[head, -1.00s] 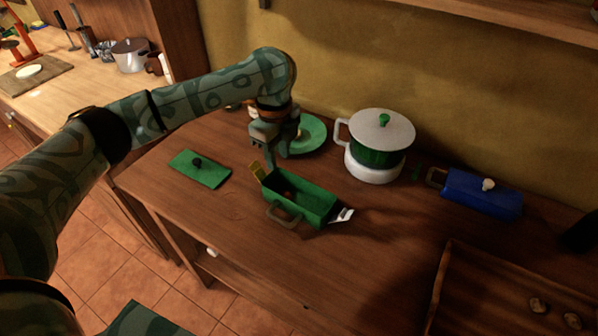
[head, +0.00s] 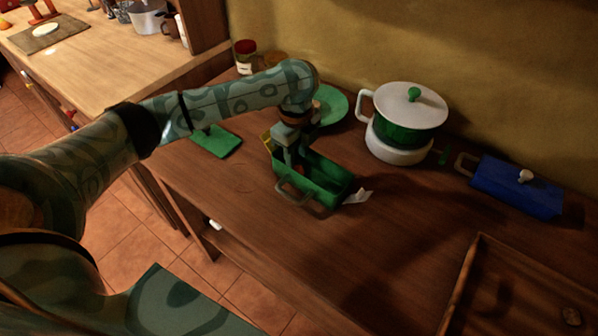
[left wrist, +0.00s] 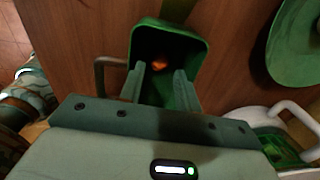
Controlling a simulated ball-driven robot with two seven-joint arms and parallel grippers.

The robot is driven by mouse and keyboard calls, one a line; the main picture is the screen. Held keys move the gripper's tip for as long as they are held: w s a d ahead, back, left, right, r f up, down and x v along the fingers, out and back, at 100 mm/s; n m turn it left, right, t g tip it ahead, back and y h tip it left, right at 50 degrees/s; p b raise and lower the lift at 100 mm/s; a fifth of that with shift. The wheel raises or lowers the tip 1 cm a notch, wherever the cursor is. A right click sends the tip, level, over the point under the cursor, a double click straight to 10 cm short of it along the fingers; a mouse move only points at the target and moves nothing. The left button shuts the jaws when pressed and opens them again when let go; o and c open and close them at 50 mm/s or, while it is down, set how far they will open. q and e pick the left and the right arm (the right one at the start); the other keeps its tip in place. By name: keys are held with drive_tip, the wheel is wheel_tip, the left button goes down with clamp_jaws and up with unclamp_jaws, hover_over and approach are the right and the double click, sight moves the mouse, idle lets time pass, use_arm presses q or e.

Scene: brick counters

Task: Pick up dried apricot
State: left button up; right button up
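The dried apricot (left wrist: 160,64) is a small orange piece on the dark floor of an open green box (left wrist: 190,35), in the left wrist view. My left gripper (head: 290,162) points down into the near-left end of the box. In the left wrist view its two fingers (left wrist: 166,80) are apart with nothing between them, and the apricot lies beyond the tips. My right gripper is not in view.
A green lid (head: 216,141) lies left of the box. A green plate (head: 331,104) is behind my arm. A white-and-green pot (head: 398,130) and a blue lidded box (head: 517,187) stand to the right. A wooden tray (head: 470,262) is front right.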

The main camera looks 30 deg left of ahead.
sight(298, 171)
use_arm(q)
wheel_tip(298, 171, down, 5)
drive_tip(key=shift+w+a+r+b, duration=0.15)
drive_tip(key=shift+r+b, duration=0.05)
drive_tip(key=shift+b, duration=0.85)
drive_tip(key=shift+r, duration=0.2)
drive_tip(key=c, duration=0.6)
